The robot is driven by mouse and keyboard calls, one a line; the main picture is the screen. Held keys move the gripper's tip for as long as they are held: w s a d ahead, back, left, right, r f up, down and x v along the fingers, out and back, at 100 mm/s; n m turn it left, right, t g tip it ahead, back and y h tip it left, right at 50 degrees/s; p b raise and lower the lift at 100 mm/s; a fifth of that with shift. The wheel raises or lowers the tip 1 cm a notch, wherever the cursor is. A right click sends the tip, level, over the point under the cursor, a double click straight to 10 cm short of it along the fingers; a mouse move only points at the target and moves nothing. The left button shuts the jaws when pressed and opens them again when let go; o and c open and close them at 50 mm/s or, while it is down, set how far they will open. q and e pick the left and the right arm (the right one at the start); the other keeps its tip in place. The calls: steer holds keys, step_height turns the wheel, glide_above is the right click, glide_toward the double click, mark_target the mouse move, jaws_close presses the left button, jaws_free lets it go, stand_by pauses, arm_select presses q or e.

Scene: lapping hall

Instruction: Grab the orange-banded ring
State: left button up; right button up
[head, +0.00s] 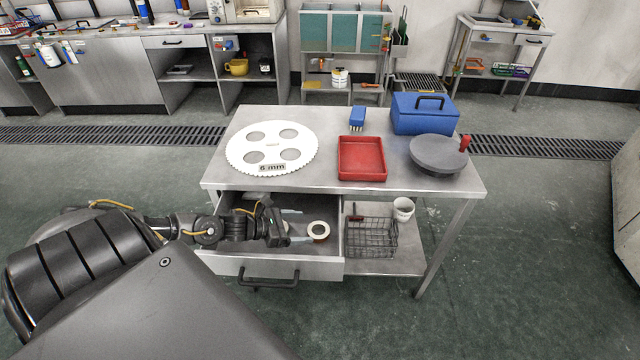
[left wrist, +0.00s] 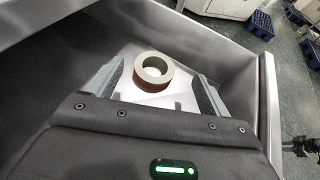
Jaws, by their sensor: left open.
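The orange-banded ring (head: 317,239) lies in the open drawer (head: 270,268) of the steel table. It has a pale top face, and in the left wrist view the ring (left wrist: 150,86) shows a brownish-orange band low on its side. My left gripper (head: 296,227) reaches into the drawer from the left, close to the ring. In the left wrist view the open fingers (left wrist: 156,72) stand on either side of the ring, with a gap to each. I cannot tell how far the fingertips are above or short of it. My right gripper is not in view.
Drawer walls surround the left gripper. On the tabletop (head: 215,180) are a white disc (head: 272,143), a red tray (head: 362,176), a blue brush (head: 357,115), a blue box (head: 424,120) and a grey plate (head: 435,155). A wire basket (head: 371,240) and white cup (head: 403,210) sit on the shelf beside the drawer.

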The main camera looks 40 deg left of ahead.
mark_target(325, 230)
arm_select(q)
steer(key=shift+f+b, duration=0.4)
steer(key=shift+f, duration=0.35)
steer(key=shift+w+d+f, duration=0.25)
steer(key=shift+w+d, duration=0.1)
steer(key=shift+w, duration=0.25)
steer(key=shift+w+d+f, duration=0.3)
steer(key=shift+w+f, duration=0.05)
steer(key=shift+w, duration=0.15)
steer(key=p+x, duration=0.1)
steer(key=x, duration=0.2)
steer(key=shift+w+d+f, duration=0.1)
steer(key=shift+w+f, duration=0.1)
steer(key=shift+f, duration=0.05)
steer(key=shift+w+d+f, duration=0.25)
steer(key=shift+w+f, duration=0.05)
steer(key=shift+w, duration=0.1)
steer(key=shift+c, duration=0.5)
steer(key=c, duration=0.9)
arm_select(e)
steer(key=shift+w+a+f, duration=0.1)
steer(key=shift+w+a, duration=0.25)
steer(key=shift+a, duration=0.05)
arm_select(q)
steer(key=shift+r, duration=0.1)
steer(key=shift+c, duration=0.2)
